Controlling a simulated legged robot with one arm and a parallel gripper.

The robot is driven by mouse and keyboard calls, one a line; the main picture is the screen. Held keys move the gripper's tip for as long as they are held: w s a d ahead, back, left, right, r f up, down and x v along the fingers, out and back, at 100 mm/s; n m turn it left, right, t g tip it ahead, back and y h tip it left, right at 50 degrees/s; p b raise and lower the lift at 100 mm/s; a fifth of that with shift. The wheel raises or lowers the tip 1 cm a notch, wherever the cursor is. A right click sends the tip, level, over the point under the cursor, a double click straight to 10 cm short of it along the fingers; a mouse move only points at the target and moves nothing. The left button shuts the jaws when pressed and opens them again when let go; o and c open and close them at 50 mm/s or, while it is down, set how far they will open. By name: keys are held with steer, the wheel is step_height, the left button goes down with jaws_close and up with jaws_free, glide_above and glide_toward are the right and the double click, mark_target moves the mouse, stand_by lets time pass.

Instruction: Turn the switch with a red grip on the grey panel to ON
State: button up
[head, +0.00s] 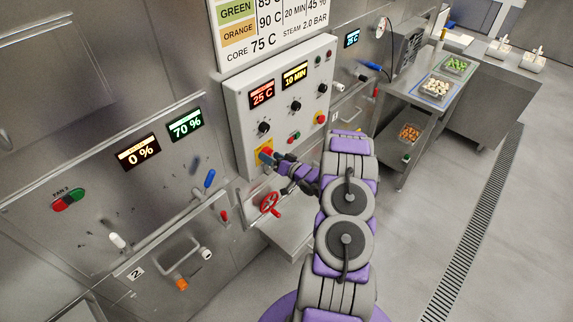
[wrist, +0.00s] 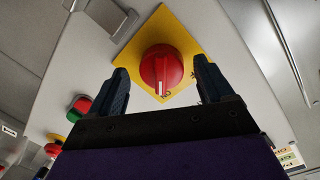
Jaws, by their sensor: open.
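The switch with a red grip (wrist: 161,68) sits on a yellow plate (wrist: 186,42) in the wrist view. A white mark on the grip points toward the bottom of the picture, near small dark lettering that is too partial to read surely. My gripper (wrist: 163,86) is open, with one dark finger on each side of the grip and visible gaps on both sides. In the head view the yellow plate (head: 261,160) is at the lower left of the grey panel (head: 240,110). My gripper (head: 277,159) is in front of it and hides part of the switch.
A red and green button (wrist: 79,106) is beside the left finger in the wrist view. The panel also has black knobs (head: 264,127) and lit displays (head: 261,95). A red handwheel (head: 269,203) is just below. The floor (head: 430,190) on the right is clear.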

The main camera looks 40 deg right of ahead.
steer(key=s+d+r+b, duration=0.1)
steer(key=s, duration=1.5)
steer(key=shift+s+d+r, duration=0.3)
